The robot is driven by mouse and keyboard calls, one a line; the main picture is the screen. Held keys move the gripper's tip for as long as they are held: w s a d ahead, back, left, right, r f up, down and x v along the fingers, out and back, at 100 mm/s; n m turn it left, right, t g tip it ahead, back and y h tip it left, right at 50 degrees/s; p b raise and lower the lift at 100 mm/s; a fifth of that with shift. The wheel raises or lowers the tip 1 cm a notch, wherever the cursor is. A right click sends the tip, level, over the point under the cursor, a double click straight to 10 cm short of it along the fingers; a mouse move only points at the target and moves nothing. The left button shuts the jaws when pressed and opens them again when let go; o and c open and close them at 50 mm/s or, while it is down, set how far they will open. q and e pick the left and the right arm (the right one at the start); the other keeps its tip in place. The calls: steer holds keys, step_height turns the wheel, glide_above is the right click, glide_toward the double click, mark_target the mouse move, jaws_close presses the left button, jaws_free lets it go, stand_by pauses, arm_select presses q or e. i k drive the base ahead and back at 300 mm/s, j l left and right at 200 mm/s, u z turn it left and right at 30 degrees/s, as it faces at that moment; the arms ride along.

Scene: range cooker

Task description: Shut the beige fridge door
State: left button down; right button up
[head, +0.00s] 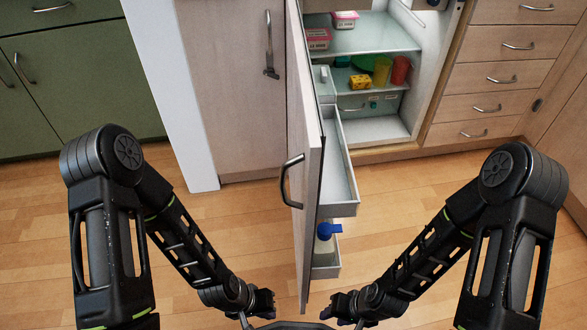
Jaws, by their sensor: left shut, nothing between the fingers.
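The beige fridge door (303,150) stands wide open and points towards me, seen almost edge-on. Its dark curved handle (287,181) is on the left face. Door shelves (338,165) are on the right, inner face. The fridge interior (372,70) is exposed behind, to the right of the door. My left gripper (264,302) is at the bottom, left of the door's lower end, shut and empty. My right gripper (337,307) is at the bottom, right of the door's lower end. Its fingers are small and dark, and their opening is unclear. Neither gripper visibly touches the door.
A bottle with a blue top (325,238) sits in the lower door shelf. Tubs, cups and a yellow block (360,82) stand on the fridge shelves. Beige drawers (497,75) are on the right, green cabinets (75,80) on the left. The wooden floor (225,225) is clear.

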mark_target(320, 186)
steer(key=j+z, duration=0.35)
steer(key=j, duration=0.3)
steer(key=j+z, duration=0.35)
steer(key=j, duration=0.3)
steer(key=j+z, duration=0.35)
steer(key=j, duration=0.3)
